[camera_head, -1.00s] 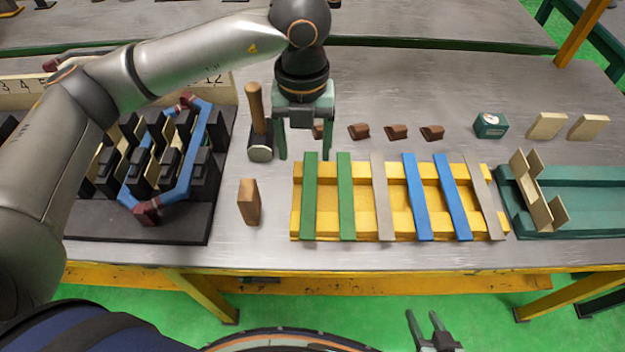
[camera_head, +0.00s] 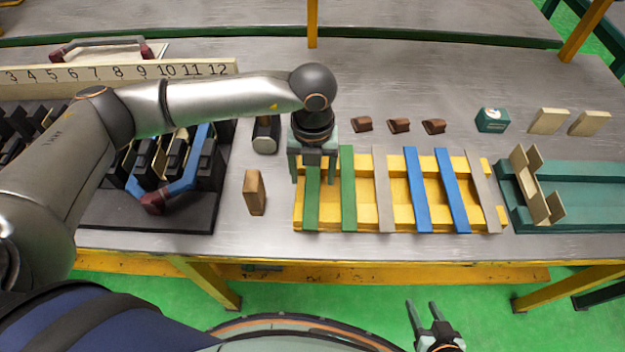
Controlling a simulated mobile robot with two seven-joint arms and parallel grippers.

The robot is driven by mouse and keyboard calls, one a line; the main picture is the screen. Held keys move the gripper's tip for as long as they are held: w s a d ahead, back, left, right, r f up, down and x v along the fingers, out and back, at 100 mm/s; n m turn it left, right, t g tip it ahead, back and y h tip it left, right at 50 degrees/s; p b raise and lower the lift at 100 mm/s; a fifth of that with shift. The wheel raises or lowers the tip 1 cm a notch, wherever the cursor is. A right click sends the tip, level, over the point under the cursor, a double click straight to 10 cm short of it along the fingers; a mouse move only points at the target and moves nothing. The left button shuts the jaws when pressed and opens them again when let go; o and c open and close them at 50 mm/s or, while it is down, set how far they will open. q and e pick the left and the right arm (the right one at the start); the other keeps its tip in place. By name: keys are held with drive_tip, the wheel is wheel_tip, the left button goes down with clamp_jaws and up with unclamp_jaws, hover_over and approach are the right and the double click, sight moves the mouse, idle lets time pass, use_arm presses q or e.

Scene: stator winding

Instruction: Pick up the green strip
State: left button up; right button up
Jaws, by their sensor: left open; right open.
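Two green strips lie across the yellow rack (camera_head: 330,218): the leftmost green strip (camera_head: 312,205) and a second green strip (camera_head: 348,190) to its right. My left gripper (camera_head: 312,178) is open and points down over the far part of the leftmost green strip. Its two fingers stand on either side of that strip, and I cannot tell whether they touch it. The gripper hides the strip's far end. My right gripper (camera_head: 422,308) is open and empty, low in front of the table over the green floor.
Grey strips (camera_head: 383,190) and blue strips (camera_head: 417,190) lie on the same rack. The black stator block (camera_head: 150,215) with blue coil is at left, a wooden block (camera_head: 254,192) between.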

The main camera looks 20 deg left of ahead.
use_arm(q)
clamp_jaws()
idle(0.4)
